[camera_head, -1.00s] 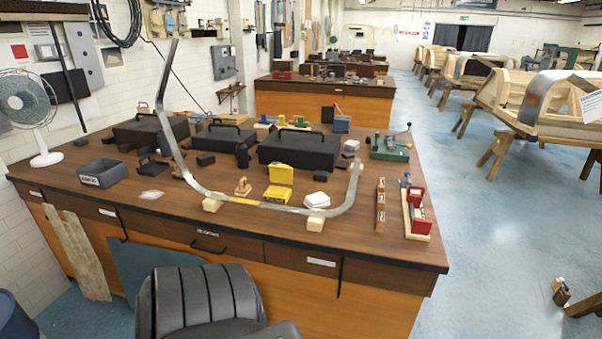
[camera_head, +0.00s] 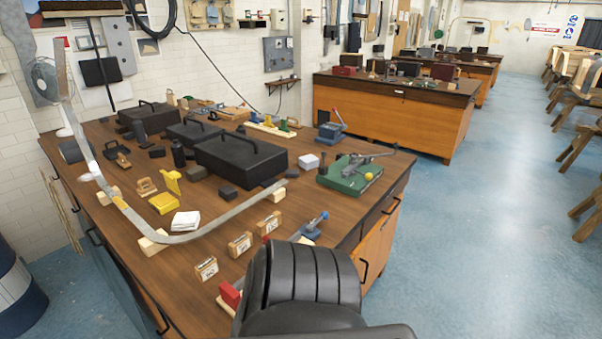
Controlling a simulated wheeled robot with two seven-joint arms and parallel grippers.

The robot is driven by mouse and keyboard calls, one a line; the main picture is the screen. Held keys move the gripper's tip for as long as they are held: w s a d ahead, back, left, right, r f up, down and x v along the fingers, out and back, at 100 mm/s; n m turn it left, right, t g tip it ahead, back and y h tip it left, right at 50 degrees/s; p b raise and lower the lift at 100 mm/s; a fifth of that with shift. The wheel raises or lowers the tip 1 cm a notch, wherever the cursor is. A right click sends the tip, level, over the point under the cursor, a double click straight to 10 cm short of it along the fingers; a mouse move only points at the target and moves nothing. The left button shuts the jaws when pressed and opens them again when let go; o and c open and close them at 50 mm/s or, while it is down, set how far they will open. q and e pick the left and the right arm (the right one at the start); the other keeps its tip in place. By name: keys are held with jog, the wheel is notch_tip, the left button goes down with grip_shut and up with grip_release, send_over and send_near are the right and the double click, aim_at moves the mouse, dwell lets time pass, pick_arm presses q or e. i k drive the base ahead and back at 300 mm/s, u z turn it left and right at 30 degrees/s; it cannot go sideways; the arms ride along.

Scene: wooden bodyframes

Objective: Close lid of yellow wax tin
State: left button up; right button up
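The yellow wax tin (camera_head: 163,204) sits on the wooden workbench (camera_head: 250,232), left of the middle of the head view. Its yellow lid (camera_head: 171,182) stands raised at the back of the tin, so the tin is open. A white block-like stack (camera_head: 185,221) lies just in front of and to the right of the tin. Neither of my grippers shows in the head view.
A long curved metal strip (camera_head: 205,232) on wooden blocks (camera_head: 153,243) runs in front of the tin. Black cases (camera_head: 240,158) stand behind it.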

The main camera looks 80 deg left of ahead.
aim_at(171, 178)
jog(key=i, duration=0.85)
jog(key=u, duration=1.9)
jog(key=i, duration=1.85)
jog(key=u, duration=2.25)
jog(key=i, duration=0.25)
jog(key=u, duration=0.9)
